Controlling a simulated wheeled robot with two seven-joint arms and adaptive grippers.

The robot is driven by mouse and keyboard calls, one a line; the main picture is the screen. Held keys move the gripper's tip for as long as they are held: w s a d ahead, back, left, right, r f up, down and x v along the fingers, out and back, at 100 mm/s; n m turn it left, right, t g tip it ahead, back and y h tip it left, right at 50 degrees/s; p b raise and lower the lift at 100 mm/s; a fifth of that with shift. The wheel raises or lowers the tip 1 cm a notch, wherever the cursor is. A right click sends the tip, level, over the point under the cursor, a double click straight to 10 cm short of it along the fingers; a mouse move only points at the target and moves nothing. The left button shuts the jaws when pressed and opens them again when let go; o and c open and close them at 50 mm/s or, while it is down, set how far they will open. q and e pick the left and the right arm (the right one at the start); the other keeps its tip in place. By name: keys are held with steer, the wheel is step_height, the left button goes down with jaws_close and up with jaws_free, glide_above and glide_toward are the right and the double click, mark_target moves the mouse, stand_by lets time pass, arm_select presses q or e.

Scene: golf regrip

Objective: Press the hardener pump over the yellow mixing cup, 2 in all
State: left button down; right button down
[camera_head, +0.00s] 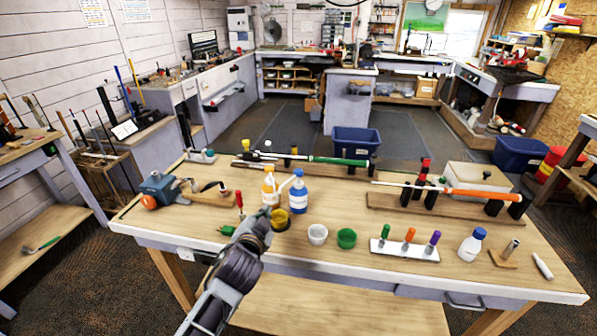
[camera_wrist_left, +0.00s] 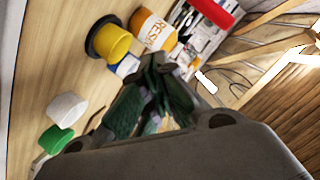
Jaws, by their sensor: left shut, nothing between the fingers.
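The yellow mixing cup (camera_head: 280,222) stands on the table in front of the two pump bottles. In the left wrist view the yellow cup (camera_wrist_left: 114,44) has a dark round base (camera_wrist_left: 93,40) by it. In the left wrist view the resin bottle (camera_wrist_left: 152,30) shows clearly, the blue bottle (camera_wrist_left: 126,66) only partly. My left gripper (camera_head: 263,214) is shut and empty, close to the yellow cup's left side. My right gripper is out of view.
A white cup (camera_head: 317,234) and a green cup (camera_head: 346,238) stand right of the yellow cup. Beyond are a white rack (camera_head: 405,252) of coloured tools and a white bottle (camera_head: 471,246). Golf clubs rest on stands behind. A vise (camera_head: 157,187) sits at left.

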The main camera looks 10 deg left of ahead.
arm_select(q)
steer(key=w+d+r+m+t+h, duration=0.35)
steer(key=d+r+m, duration=0.25)
steer(key=r, duration=0.4)
steer(key=w+d+r+m+t+h, duration=0.25)
steer(key=d+r+m+h, duration=0.3)
steer(key=r, duration=0.45)
steer(key=s+d+r+m+g+h, duration=0.2)
steer(key=d+m+g+h, duration=0.5)
steer(key=m, duration=0.5)
steer(key=s+d+r+m+g+h, duration=0.2)
steer(key=d+m+g+h, duration=0.3)
steer(key=d+m, duration=0.5)
steer(key=w+a+f+m+g+y, duration=0.2)
steer(key=w+a+f+m+y, duration=0.45)
steer(key=m+y, duration=0.3)
steer(key=w+a+t+y, duration=0.1)
steer(key=w+a+y, duration=0.5)
steer(key=a, duration=0.7)
steer(key=shift+w+a+r, duration=0.2)
steer(key=shift+w+r, duration=0.1)
steer(key=shift+w, duration=0.7)
